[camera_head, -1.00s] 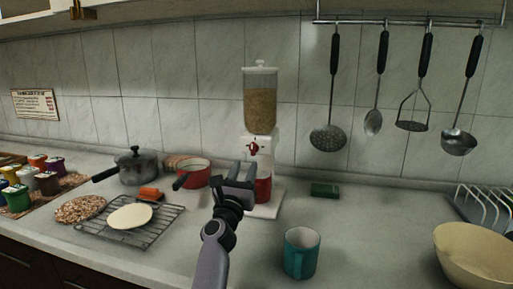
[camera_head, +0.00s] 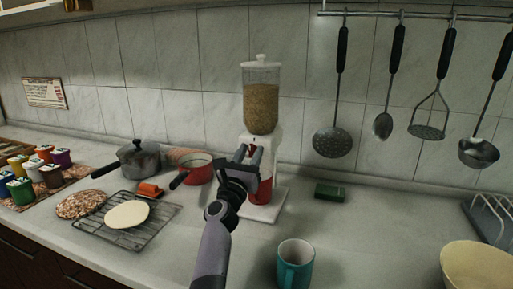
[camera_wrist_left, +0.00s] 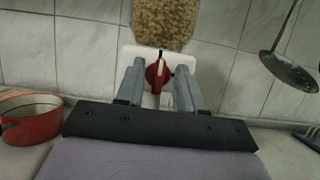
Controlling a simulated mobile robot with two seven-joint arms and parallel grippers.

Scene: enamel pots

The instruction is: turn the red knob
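The red knob (camera_wrist_left: 157,73) is on the white front of a grain dispenser (camera_head: 262,97). In the wrist view its raised grip stands nearly upright. My left gripper (camera_wrist_left: 158,66) is open, with one finger on each side of the knob; I cannot tell whether either finger touches it. In the head view the left gripper (camera_head: 249,153) is in front of the dispenser and partly hides the knob (camera_head: 252,148). A red container stands under the knob on the dispenser's white base. My right gripper is not in view.
A red pan (camera_head: 196,168) and a grey lidded pot (camera_head: 139,162) stand to the left, behind a wire rack (camera_head: 150,232). A teal mug (camera_head: 295,264) stands at the front right. A green block (camera_head: 330,191) lies right of the dispenser. Utensils hang on the wall.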

